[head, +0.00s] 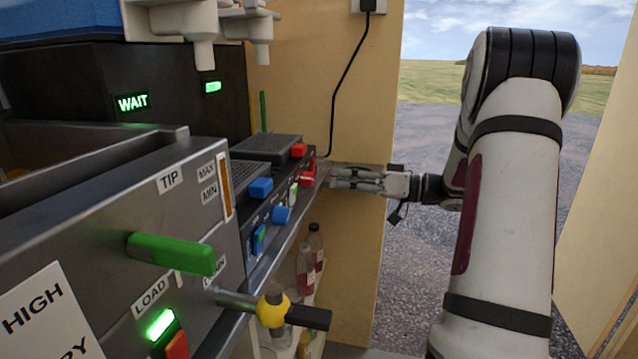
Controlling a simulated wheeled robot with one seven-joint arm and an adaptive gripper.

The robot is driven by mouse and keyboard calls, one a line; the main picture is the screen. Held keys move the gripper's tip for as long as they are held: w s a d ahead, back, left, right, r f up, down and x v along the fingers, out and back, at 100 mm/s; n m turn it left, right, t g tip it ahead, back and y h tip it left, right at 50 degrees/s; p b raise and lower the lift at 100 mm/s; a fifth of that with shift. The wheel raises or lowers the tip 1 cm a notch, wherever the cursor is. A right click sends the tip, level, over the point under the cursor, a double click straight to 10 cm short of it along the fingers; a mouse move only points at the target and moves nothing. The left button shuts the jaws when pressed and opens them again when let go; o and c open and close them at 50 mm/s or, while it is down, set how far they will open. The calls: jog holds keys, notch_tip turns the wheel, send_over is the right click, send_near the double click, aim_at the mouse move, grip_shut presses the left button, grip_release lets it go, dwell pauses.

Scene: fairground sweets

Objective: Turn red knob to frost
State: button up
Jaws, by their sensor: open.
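The red knob (308,173) sits on the front face of the far slush-type machine, small and seen almost edge-on in the head view. My gripper (330,178) comes in from the right, lying level with its fingers pointing left at the knob. Its jaws are open, and the fingertips are at or very close to the knob. I cannot tell whether they touch it or stand around it. The knob's setting and any "frost" mark are too small to read.
A blue knob (282,214) and blue switch (259,239) are on the nearer unit. A green lever (172,253) and a yellow-collared black handle (272,308) stick out from the closest machine. Bottles (306,265) stand below. A black cable (352,75) hangs on the wall behind.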

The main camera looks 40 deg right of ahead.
aim_at(313, 178)
jog(key=x, duration=0.5)
jog(key=shift+w+a+b, duration=0.25)
jog(key=shift+b, duration=0.15)
jog(key=shift+c, duration=0.3)
grip_shut()
